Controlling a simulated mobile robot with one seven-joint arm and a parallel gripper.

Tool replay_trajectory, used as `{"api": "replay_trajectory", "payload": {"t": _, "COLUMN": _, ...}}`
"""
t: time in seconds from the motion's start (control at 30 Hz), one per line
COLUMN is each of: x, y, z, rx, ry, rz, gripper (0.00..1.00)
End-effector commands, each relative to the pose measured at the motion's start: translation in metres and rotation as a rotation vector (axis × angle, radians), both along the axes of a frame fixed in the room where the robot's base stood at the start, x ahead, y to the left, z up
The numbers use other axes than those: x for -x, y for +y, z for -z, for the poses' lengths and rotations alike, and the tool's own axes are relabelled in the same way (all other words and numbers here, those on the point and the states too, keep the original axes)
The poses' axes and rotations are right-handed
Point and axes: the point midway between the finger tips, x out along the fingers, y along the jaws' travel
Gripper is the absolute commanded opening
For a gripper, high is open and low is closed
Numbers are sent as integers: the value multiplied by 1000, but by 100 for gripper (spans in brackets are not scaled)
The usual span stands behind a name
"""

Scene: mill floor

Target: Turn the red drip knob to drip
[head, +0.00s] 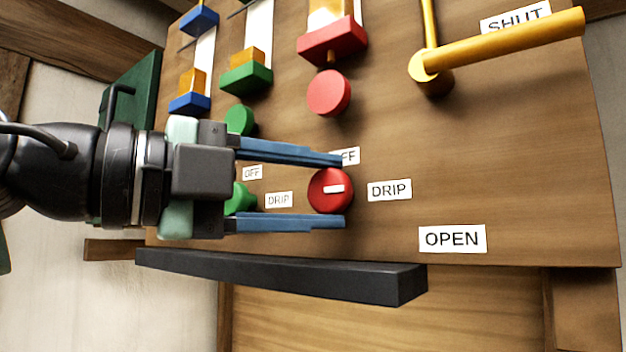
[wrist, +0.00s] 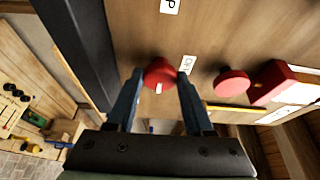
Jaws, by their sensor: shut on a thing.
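The red drip knob (head: 331,192) is a round dial low on the upright wooden board. Its white pointer mark lies about level in the head view, towards the DRIP label (head: 389,189) on its right. The OFF label (head: 350,156) above it is partly hidden by a finger. My gripper (head: 342,190) is shut on the red drip knob, one blue finger above and one below. In the wrist view the knob (wrist: 158,72) sits between the two fingertips (wrist: 160,74), with the OFF label (wrist: 188,63) beside the right finger.
Another red round knob (head: 328,93) is above. Green knobs (head: 239,120) are to the left, one partly behind my gripper. A dark ledge (head: 280,276) juts out below. A yellow lever (head: 500,45) is at upper right, near SHUT; the OPEN label (head: 452,239) is below it.

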Motion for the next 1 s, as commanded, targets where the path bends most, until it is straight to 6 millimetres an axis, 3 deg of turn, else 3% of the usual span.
{"api": "replay_trajectory", "payload": {"t": 0.6, "x": 0, "y": 0, "z": -1, "rx": -31, "ry": -26, "rz": -2, "gripper": 0}}
{"api": "replay_trajectory", "payload": {"t": 0.63, "x": 0, "y": 0, "z": -1, "rx": -31, "ry": -26, "rz": -2, "gripper": 57}}
{"api": "replay_trajectory", "payload": {"t": 0.77, "x": 0, "y": 0, "z": -1, "rx": -30, "ry": -25, "rz": -2, "gripper": 81}}
{"api": "replay_trajectory", "payload": {"t": 1.0, "x": 0, "y": 0, "z": 0, "rx": -31, "ry": -23, "rz": -1, "gripper": 81}}
